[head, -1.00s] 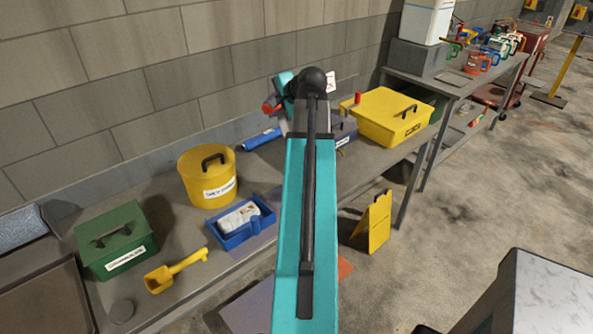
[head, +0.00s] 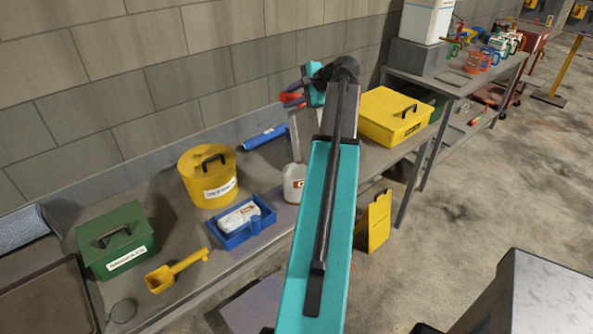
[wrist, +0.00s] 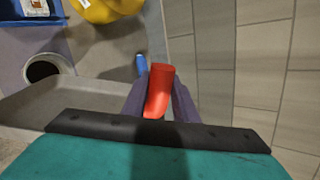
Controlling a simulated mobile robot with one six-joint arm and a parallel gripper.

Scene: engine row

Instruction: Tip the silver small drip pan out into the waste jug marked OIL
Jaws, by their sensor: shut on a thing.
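My gripper (wrist: 160,97) is shut on the red handle (wrist: 158,92) of the silver small drip pan. The pan (wrist: 65,100) reaches left from the handle in the wrist view. In the head view the pan (head: 302,128) is a grey face seen steeply, above and behind the waste jug, partly hidden by my arm. The white waste jug (head: 294,184) stands right of the blue tray, its label partly covered by my arm. Its round dark mouth (wrist: 46,68) shows just beyond the pan's edge in the wrist view. The pan's contents cannot be made out.
A blue tray (head: 230,236) with a white pack and a yellow bucket (head: 190,185) stand left of the jug. A blue cylinder (head: 264,137) lies near the wall. A yellow case (head: 372,122) stands to the right, a green box (head: 90,252) far left.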

